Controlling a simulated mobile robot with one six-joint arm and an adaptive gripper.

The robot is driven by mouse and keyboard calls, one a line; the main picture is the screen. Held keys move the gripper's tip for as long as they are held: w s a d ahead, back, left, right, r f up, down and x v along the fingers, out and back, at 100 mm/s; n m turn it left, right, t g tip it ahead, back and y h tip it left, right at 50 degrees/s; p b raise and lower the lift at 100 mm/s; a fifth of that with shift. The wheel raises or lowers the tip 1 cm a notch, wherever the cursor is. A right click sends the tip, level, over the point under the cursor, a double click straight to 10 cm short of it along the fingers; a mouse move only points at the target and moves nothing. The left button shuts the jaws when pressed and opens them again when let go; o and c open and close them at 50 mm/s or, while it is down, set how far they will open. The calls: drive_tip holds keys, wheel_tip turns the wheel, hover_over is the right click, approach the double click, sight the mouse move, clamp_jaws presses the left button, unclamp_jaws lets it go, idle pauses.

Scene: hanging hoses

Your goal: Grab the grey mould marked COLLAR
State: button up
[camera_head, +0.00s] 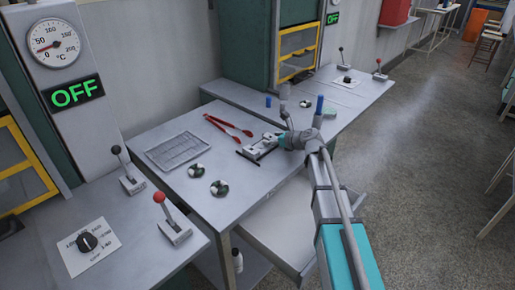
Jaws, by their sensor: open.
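No COLLAR marking can be read in this view, so I cannot tell which thing is the grey mould. A small grey cylinder (284,91) stands on the far part of the bench, a candidate by colour only. My gripper (249,154) is open over the near metal table (150,135), to the right of two round dark-and-silver pieces (196,170) (219,187). I see nothing clearly between its fingers. My gripper and wrist hide part of the tabletop.
Red tongs (228,126) lie just behind my gripper, and a grey rack (177,149) lies to the left. Blue pieces (268,101) (305,103) stand farther back. An open drawer (272,222) juts out below the table.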

clamp_jaws()
idle(0.5)
drive_tip(key=shift+r, duration=0.15)
